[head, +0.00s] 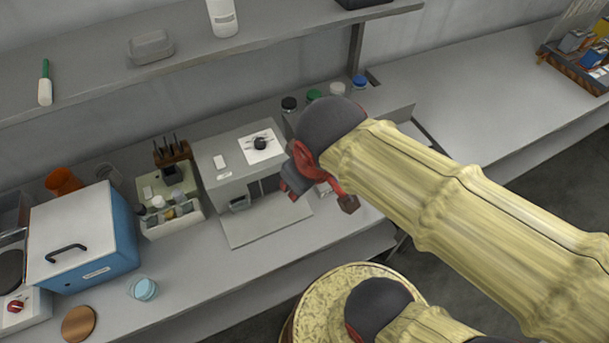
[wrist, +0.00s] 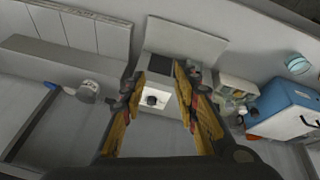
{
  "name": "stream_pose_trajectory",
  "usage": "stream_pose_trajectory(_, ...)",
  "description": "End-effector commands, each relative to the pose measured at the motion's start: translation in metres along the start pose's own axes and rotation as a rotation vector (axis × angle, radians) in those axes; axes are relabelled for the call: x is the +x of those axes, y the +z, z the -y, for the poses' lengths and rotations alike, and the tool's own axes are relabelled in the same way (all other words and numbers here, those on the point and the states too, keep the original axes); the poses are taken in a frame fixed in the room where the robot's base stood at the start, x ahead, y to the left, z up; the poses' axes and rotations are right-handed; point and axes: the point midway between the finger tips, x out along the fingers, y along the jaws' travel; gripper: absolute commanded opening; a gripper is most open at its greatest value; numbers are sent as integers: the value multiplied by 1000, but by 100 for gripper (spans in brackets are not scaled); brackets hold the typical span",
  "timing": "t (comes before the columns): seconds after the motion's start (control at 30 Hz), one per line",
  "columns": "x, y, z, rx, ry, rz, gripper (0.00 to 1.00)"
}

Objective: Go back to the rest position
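My gripper (head: 320,195) is at the end of my yellow-sleeved arm, above the bench and to the right of a grey box in the head view. In the wrist view its two fingers (wrist: 160,72) are spread apart with nothing held between them. The grey box (head: 222,190) has a white plate with a black knob (head: 260,144) on top, and a flat panel (head: 267,220) lies in front of it. In the wrist view the knob (wrist: 152,100) shows between the fingers, farther off. My arm hides part of the bench to the right.
A blue box with a handle (head: 110,235), a rack of bottles (head: 172,218) and a glass dish (head: 144,289) stand on the bench at left. A shelf (head: 110,75) runs above. Several capped jars (head: 289,104) stand behind the gripper. The bench at far right (head: 470,100) is largely clear.

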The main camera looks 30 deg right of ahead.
Motion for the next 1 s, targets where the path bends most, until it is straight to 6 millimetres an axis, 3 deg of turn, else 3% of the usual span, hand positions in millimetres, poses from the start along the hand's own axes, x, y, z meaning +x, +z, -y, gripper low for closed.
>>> stream_pose_trajectory(0.1, -14, 2, -4, 165, -33, -67, 30)
stream_pose_trajectory(0.23, -21, 2, -4, 241, -52, -99, 30)
stream_pose_trajectory(1.0, -22, 2, -3, 248, -55, -102, 30)
